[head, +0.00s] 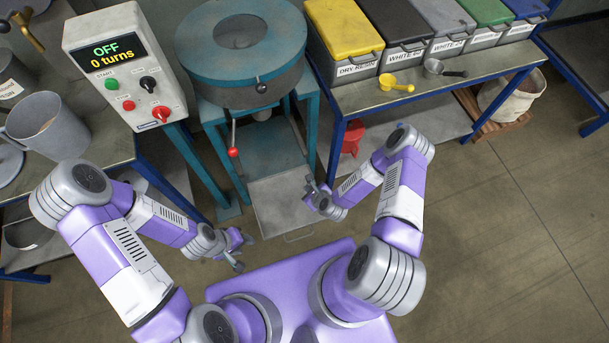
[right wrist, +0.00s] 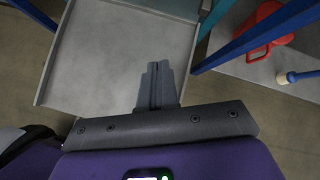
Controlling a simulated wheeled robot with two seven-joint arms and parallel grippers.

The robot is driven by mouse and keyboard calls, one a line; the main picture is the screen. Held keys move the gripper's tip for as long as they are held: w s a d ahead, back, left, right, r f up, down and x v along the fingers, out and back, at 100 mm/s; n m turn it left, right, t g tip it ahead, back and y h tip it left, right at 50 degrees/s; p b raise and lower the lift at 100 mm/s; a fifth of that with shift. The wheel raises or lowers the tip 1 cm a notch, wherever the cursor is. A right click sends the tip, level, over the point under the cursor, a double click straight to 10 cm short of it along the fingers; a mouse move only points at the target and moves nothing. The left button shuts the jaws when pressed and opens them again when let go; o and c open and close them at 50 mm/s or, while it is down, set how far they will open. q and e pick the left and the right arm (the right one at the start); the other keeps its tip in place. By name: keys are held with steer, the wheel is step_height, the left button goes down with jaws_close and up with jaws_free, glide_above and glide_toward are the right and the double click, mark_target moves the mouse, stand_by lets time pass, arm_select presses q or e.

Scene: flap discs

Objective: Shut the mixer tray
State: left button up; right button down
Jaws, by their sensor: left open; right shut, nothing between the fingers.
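The mixer (head: 242,55) is a blue-green drum on a blue-green frame. The tray also shows in the right wrist view (right wrist: 120,55), empty. My right gripper (head: 310,183) is shut and empty at the right edge of the tray; in the right wrist view its closed fingers (right wrist: 157,75) point toward the tray's right side. My left gripper (head: 246,251) is open and empty, left of the tray's front corner.
A control box (head: 125,65) reads OFF, 0 turns. A red-knobbed lever (head: 233,152) hangs under the drum. A bench (head: 430,85) with coloured bins and scoops stands right, a red object (head: 352,138) on its lower shelf.

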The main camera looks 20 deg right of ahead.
mark_target(302, 167)
steer(key=d+f+m, duration=0.1)
steer(key=f+m+h+b, duration=0.1)
steer(key=m, duration=0.1)
steer(key=w+d+f+m+t, duration=0.1)
steer(key=m, duration=0.1)
steer(key=shift+d+f, duration=0.15)
steer(key=shift+d, duration=0.15)
steer(key=shift+w+f, duration=0.15)
steer(key=b+x, duration=0.4)
steer(key=x, duration=0.5)
steer(key=shift+w+d+f, duration=0.15)
steer(key=shift+w+d, duration=0.05)
steer(key=w+b, duration=0.1)
steer(key=w, duration=0.2)
steer(key=shift+w, duration=0.6)
